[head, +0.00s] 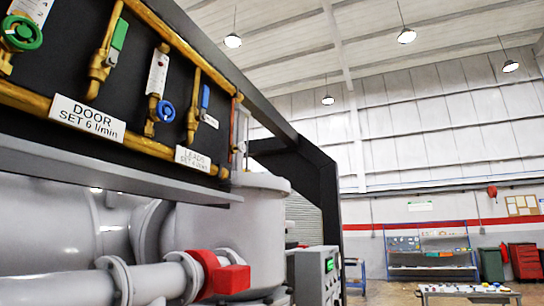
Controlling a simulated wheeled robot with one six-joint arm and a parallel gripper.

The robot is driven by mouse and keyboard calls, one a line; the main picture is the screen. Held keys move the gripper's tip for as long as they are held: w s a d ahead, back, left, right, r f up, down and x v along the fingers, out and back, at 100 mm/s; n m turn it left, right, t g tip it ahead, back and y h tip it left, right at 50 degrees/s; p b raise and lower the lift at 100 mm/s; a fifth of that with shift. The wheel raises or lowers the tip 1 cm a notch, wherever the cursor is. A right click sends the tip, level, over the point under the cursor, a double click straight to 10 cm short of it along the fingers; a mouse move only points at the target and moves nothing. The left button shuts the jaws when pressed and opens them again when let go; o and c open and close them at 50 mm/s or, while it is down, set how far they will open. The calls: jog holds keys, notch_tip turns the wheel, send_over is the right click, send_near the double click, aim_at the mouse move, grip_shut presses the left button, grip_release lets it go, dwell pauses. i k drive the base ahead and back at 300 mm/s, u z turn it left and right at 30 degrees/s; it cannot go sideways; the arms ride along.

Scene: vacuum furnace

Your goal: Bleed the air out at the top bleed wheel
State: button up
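A green handwheel (21,33) sits at the upper left on brass pipework in front of a black panel. A smaller blue handwheel (166,111) sits lower and to the right, below a clear-white flow tube (157,73). No label in view marks either wheel as the bleed wheel, so I cannot tell which it is, or whether it is in view. A green lever (119,34) and a blue lever (205,96) stand on brass valves. Labels read "DOOR SET 6 l/min" (87,117) and, less clearly, "LEADS" (192,158). My gripper is not in view.
Below the panel is a grey ledge (110,172) and large grey vessels (245,210). A grey flanged pipe (150,280) carries a red block (222,277). A grey control box (318,272) stands right of it. Shelving (430,250) and red cabinets (524,261) are far back.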

aim_at(241, 146)
jog(key=z, duration=0.2)
jog(key=i, duration=1.35)
jog(key=u, duration=0.55)
